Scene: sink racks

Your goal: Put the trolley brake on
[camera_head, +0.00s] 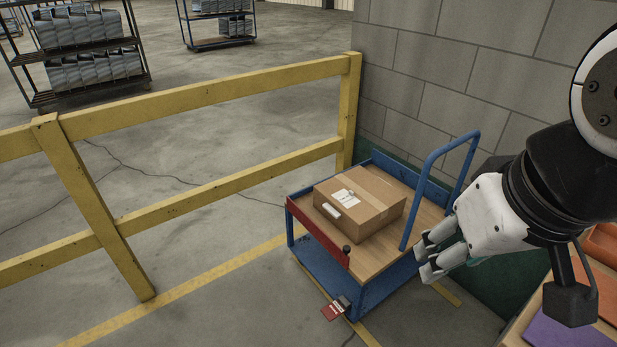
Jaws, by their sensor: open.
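My gripper (424,259) is open and empty, in front of the trolley's right side in the picture, well above and right of the pedal.
A taped cardboard box (360,203) lies on the trolley's top shelf. A yellow railing (200,95) runs along the left and behind. A bench with orange and purple items (566,331) is at the lower right. Floor left of the trolley is clear.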

